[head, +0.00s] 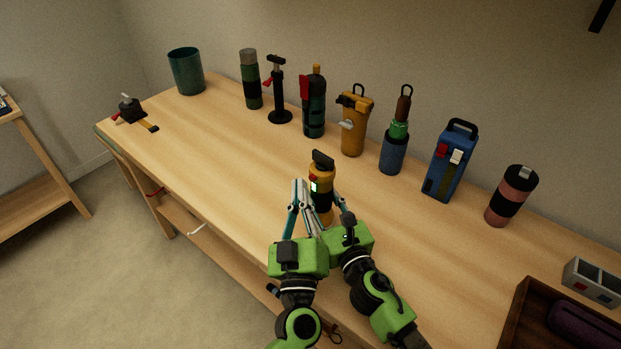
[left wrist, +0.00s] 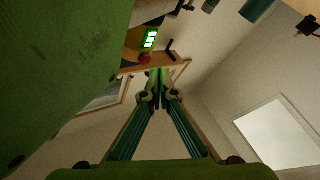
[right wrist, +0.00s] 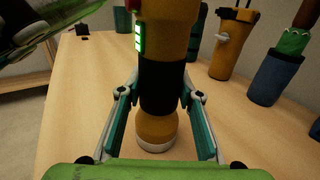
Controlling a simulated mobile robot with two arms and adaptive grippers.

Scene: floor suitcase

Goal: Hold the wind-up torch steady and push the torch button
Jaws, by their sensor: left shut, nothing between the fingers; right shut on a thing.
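The wind-up torch (head: 321,173) stands upright on the bench, yellow with a black band and a black top piece. Its green indicator is lit, with a red button beside it. My right gripper (head: 325,207) is shut around the black band; the right wrist view shows its fingers on both sides of the torch (right wrist: 162,85). My left gripper (head: 300,184) is shut and empty, with its tips close to the button side of the torch. The left wrist view shows the red button (left wrist: 145,59) just beyond the left fingertips (left wrist: 158,75). Contact with the button cannot be told.
Behind the torch stand a yellow flask-like item (head: 354,130), a blue lantern-like box (head: 447,165), a pink and black cylinder (head: 507,200) and several others. A dark wooden tray (head: 530,310) is at the right.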

